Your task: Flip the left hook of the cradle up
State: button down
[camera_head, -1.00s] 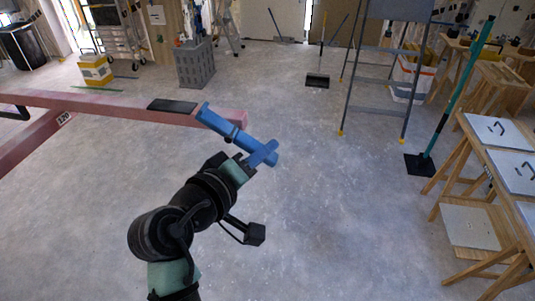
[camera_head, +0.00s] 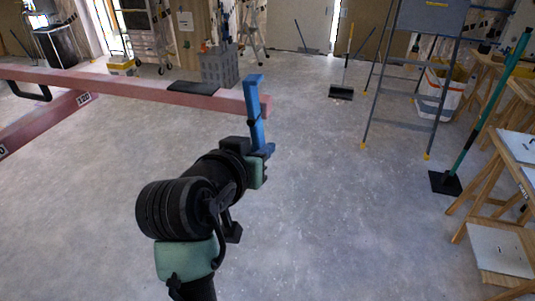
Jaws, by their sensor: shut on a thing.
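The cradle is a pink beam frame (camera_head: 140,90) that runs in from the left. A blue hook (camera_head: 252,105) stands nearly upright at the right end of the beam, its top above the beam's upper edge. My gripper (camera_head: 264,152) is at the hook's lower end and is shut on it; the fingers are small and partly hidden by my wrist. A black handle-like part (camera_head: 30,92) shows on the frame at the far left.
A grey stepladder (camera_head: 400,90), a teal-handled broom (camera_head: 490,110) and wooden trestles (camera_head: 483,210) stand at right. The middle floor is clear.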

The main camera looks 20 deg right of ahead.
jog(key=shift+w+a+m+y, duration=0.2)
jog(key=shift+a+m+y, duration=0.1)
jog(key=shift+m, duration=0.1)
jog(key=shift+b, duration=0.3)
jog(key=c, duration=0.8)
grip_release()
jog(key=shift+c, duration=0.2)
jog(key=shift+a, duration=0.1)
jog(key=b+v, duration=0.2)
jog(key=v, duration=1.1)
jog(key=shift+f, duration=0.2)
jog(key=shift+s, duration=0.1)
